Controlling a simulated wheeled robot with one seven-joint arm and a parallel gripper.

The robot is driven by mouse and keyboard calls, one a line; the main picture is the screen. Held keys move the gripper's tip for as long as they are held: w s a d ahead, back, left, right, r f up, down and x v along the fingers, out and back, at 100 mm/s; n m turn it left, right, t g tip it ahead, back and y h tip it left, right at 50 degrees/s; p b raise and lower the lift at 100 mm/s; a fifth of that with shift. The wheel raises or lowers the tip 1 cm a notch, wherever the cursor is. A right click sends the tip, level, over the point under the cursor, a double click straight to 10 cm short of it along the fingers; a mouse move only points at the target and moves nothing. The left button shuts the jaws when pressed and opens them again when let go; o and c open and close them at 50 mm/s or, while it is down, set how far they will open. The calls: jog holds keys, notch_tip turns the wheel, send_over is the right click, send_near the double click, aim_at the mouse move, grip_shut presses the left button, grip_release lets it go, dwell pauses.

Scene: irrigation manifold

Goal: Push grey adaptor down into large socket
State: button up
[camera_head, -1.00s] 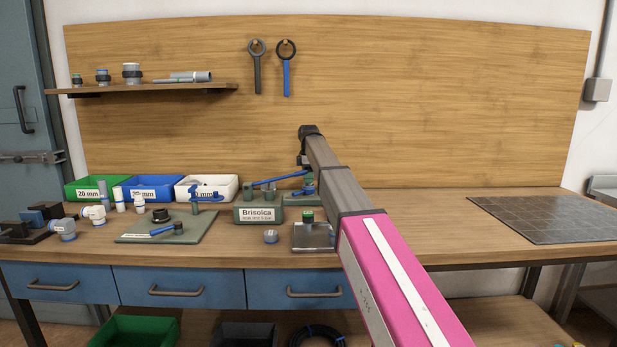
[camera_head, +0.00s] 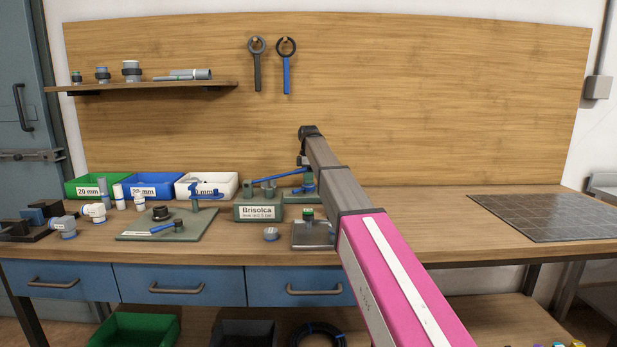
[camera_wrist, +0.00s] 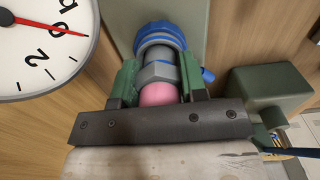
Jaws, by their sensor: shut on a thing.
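In the wrist view my gripper (camera_wrist: 160,64) is shut on the grey adaptor (camera_wrist: 156,73), with a finger on each side of its hexagonal part. The adaptor's far end meets the blue-collared large socket (camera_wrist: 158,30) and lines up with it. I cannot tell how deep it sits. A pink rounded part (camera_wrist: 158,94) shows behind the adaptor, between the fingers. In the head view the green manifold stand (camera_head: 299,187) is at the back of the bench, and my arm hides most of the contact.
A dial gauge (camera_wrist: 45,45) is close on the left in the wrist view, and a green block (camera_wrist: 265,95) is on the right. In the head view the Brisolca block (camera_head: 258,212) and a blue lever (camera_head: 278,178) are left of my arm. The bench's right side has a dark mat (camera_head: 550,217).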

jog(key=shift+f, duration=0.2)
dwell(0.7)
jog(key=o, duration=1.3)
jog(key=shift+r, duration=0.1)
jog(key=shift+r, duration=3.45)
